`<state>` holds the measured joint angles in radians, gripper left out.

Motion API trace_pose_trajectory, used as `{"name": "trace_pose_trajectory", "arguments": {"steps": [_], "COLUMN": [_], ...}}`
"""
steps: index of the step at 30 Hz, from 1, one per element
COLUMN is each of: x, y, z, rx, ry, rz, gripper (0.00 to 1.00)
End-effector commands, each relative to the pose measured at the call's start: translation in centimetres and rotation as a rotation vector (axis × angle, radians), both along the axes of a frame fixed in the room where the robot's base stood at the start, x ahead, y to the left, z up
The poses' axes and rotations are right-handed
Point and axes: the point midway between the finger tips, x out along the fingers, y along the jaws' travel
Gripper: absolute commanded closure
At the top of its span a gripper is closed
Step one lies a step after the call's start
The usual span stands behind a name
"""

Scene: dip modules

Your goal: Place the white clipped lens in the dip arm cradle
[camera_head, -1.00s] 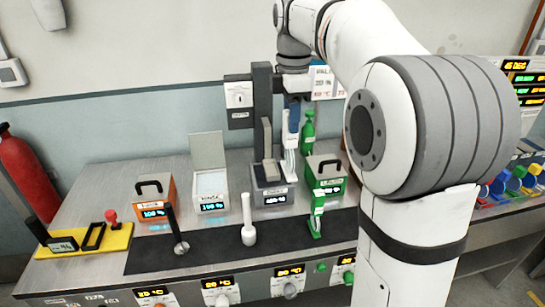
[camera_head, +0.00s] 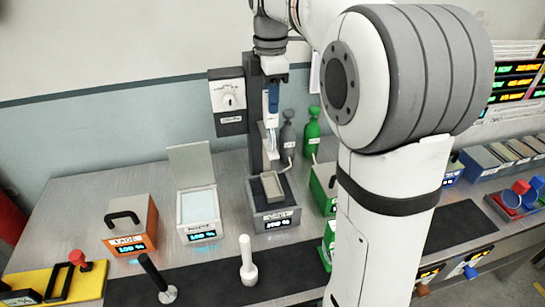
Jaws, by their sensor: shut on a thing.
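My gripper (camera_head: 271,125) points down at the back of the bench, in front of a dark upright column (camera_head: 253,120). It is shut on a narrow white-and-blue piece (camera_head: 273,98), small and partly covered by the fingers. I cannot tell for certain that this is the white clipped lens. The column rises behind a dark module (camera_head: 274,217) with a lit display and a grey tilted block on top (camera_head: 271,186). The held piece hangs above this block, apart from it. The dip arm cradle itself is not clearly distinguishable at the column.
An open white box (camera_head: 196,205) and an orange box (camera_head: 127,229) stand to the left. A white pestle-shaped piece (camera_head: 248,266) and a black-handled one (camera_head: 156,279) stand on the dark mat. Grey (camera_head: 287,135) and green (camera_head: 313,130) bottles are right of the gripper. My arm hides the right middle.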

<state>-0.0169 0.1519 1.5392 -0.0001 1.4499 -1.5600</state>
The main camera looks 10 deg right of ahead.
Motion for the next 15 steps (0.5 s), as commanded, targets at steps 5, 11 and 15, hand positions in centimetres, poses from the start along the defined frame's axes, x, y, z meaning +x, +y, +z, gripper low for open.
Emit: {"name": "trace_pose_trajectory", "arguments": {"steps": [5, 11, 15], "x": [-0.1, -0.1, 0.0], "y": [-0.1, -0.1, -0.1], "z": [-4.9, -8.9, -10.0], "rx": [0.0, 0.0, 0.0], "ry": [0.007, 0.004, 0.002], "rz": [-0.002, -0.003, -0.003], "gripper": [0.98, 0.98, 0.98]}}
